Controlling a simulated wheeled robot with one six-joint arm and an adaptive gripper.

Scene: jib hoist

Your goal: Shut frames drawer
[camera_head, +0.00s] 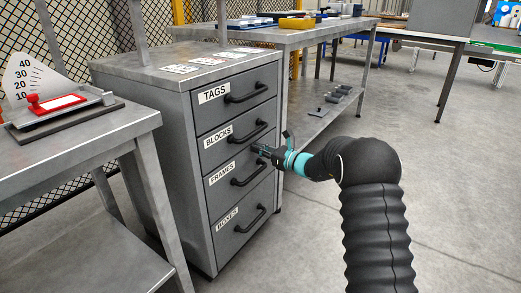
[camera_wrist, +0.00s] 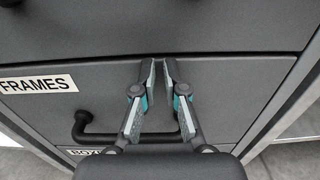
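The frames drawer (camera_head: 220,181) is the third drawer down in a grey cabinet, with a FRAMES label at its left and a dark bar handle (camera_head: 251,172). Its front looks about level with the other fronts; I cannot tell whether a small gap remains. In the wrist view the frames drawer (camera_wrist: 235,90) fills the middle, and its handle (camera_wrist: 100,136) runs partly behind my fingers. My gripper (camera_head: 257,149) is at the drawer's upper part, above the handle. In the wrist view my gripper (camera_wrist: 159,66) has its fingertips close together, with nothing between them. Contact is unclear.
The tags drawer (camera_head: 207,114) and blocks drawer (camera_head: 215,155) are above, and the boxes drawer (camera_head: 231,243) is below. Cards lie on the cabinet top (camera_head: 161,79). A metal table (camera_head: 75,150) with a red-handled scale stands at left. The floor (camera_head: 300,240) in front is clear.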

